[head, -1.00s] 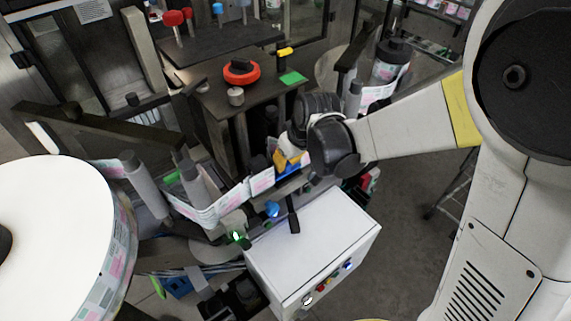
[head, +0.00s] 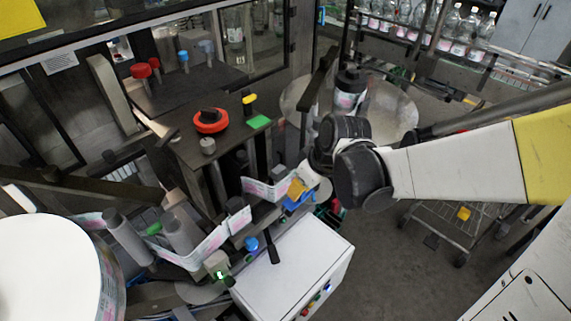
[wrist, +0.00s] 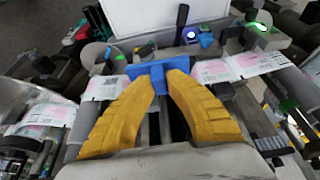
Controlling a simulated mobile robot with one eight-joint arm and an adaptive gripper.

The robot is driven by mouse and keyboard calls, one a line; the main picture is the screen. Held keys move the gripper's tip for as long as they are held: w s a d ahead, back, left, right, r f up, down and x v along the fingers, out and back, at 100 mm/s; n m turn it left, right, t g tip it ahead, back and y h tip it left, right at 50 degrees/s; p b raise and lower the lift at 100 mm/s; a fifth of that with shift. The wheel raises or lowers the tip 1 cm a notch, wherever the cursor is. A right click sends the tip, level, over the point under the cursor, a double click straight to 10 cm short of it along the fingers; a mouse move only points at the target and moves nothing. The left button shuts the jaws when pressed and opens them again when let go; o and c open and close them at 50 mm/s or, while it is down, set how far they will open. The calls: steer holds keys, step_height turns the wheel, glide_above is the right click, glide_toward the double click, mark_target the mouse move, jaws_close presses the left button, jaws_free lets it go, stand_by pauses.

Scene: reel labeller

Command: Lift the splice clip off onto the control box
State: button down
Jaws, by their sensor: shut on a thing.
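My gripper (head: 297,189) has yellow fingers, which also show in the wrist view (wrist: 160,85). They are shut on the blue splice clip (wrist: 157,74). The clip also shows as a small blue piece below the fingers in the head view (head: 299,202). It is beside the printed label strip (head: 262,190); I cannot tell whether it touches the strip. The white control box (head: 290,268) stands in front of and below my gripper in the head view. Its pale top also shows at the top of the wrist view (wrist: 150,14).
A black lever (head: 271,249) and a blue knob (head: 251,243) are at the control box's back edge. Grey rollers (head: 180,232) and a large white reel (head: 45,268) are at left. A red ring (head: 210,121) lies on the dark table behind. The visible box top is mostly clear.

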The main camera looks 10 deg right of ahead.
steer(key=shift+r+p, duration=2.05)
steer(key=shift+r, duration=0.85)
